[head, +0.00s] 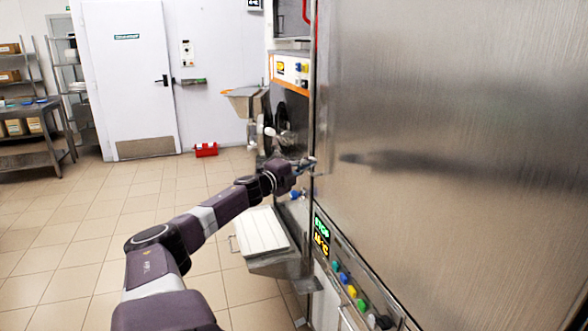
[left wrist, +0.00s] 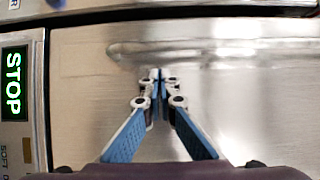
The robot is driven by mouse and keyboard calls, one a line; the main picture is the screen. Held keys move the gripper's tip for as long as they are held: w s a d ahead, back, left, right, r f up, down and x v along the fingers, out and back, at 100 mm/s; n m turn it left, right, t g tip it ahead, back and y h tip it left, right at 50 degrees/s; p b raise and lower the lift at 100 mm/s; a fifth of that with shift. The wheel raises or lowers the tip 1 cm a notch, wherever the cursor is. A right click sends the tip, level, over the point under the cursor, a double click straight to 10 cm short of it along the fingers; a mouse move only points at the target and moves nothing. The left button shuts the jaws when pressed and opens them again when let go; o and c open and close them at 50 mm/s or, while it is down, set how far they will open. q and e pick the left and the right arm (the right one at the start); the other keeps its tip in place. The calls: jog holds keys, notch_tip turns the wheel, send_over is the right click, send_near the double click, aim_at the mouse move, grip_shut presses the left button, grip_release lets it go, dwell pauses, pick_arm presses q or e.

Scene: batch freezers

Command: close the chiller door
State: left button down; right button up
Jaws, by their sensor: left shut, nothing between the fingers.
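The chiller door (head: 450,130) is a large brushed-steel panel filling the right of the head view. Its left edge stands just beside my left gripper (head: 308,163). My left arm reaches in from the lower left. In the left wrist view, my left gripper (left wrist: 160,75) is shut and empty, its blue fingertips together in front of a steel surface (left wrist: 240,110). I cannot tell whether the fingertips touch the steel. A green STOP display (left wrist: 13,80) is on the left there. My right gripper is not in view.
Below the steel panel, a control strip carries a STOP and temperature display (head: 321,235) and coloured buttons (head: 350,291). A white-topped tray (head: 262,232) juts out beside my left arm. A red crate (head: 205,150) lies on the far floor. The tiled floor at left is clear.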

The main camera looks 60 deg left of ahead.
pick_arm(q)
jog(key=v, duration=0.6)
jog(key=shift+s+a+r, duration=0.15)
jog(key=shift+s+a, duration=0.1)
jog(key=shift+s, duration=0.2)
